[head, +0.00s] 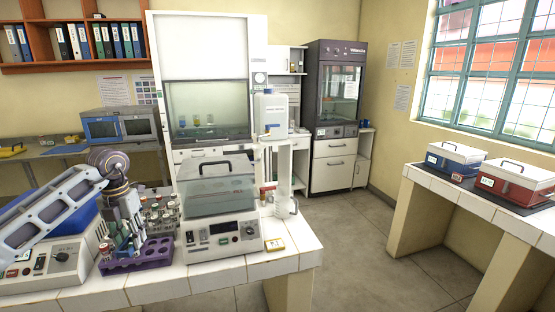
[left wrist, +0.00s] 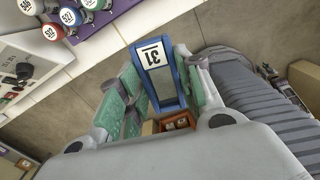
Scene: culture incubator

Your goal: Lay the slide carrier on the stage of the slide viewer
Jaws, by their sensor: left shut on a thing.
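My left gripper (head: 130,212) is at the left of the front bench, just above a purple rack. In the head view I cannot make the carrier out clearly. I cannot pick out the slide viewer or its stage for certain in either view. My right gripper is not in view.
The purple rack (head: 152,254) and several capped tubes (head: 160,212) crowd the bench near the gripper. A control box (head: 45,264) stands at left. Floor (head: 350,245) lies between the benches.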

